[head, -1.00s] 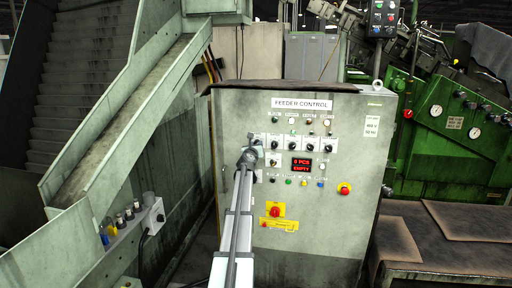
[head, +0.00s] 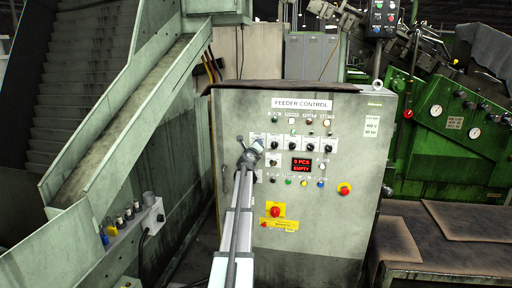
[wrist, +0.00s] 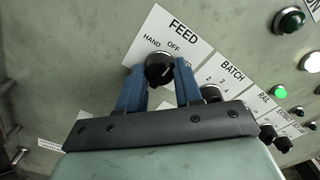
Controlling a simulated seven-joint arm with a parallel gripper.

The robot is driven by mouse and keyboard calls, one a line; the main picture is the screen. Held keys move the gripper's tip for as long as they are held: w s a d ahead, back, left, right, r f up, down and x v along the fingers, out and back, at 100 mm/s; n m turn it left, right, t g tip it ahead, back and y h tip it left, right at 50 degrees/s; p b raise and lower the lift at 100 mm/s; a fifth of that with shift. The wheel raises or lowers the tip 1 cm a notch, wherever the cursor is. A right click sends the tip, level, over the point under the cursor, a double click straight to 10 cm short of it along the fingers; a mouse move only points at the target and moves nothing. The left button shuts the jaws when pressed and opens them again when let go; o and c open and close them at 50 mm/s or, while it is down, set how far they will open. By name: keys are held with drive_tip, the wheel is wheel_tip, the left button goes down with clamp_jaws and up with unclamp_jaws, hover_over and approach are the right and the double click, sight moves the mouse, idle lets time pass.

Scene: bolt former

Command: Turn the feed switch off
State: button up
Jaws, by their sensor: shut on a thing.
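The feed switch (wrist: 159,68) is a round black knob on a white plate marked FEED, HAND and OFF. It sits between the two blue fingers of my gripper (wrist: 158,82), which is shut on it. The plate looks tilted in the wrist view, and its lower part is hidden by the fingers and knob. A pale mark shows near the knob's top edge, towards OFF, but its exact setting is hard to tell. In the head view my gripper (head: 251,153) is at the left end of the knob row and covers the switch.
The grey feeder control cabinet (head: 325,235) carries more knobs, lamps and a red display (head: 301,165). The BATCH knob (wrist: 211,93) is close beside my right finger. Red buttons (head: 275,211) (head: 344,188) sit lower on the panel. A sloping chute (head: 120,130) stands at left.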

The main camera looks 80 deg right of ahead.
idle(0.3)
drive_tip(key=o, duration=1)
drive_tip(key=shift+o, duration=0.2)
drive_tip(key=shift+a, duration=0.1)
drive_tip(key=a, duration=1.3)
drive_tip(key=shift+a, duration=0.3)
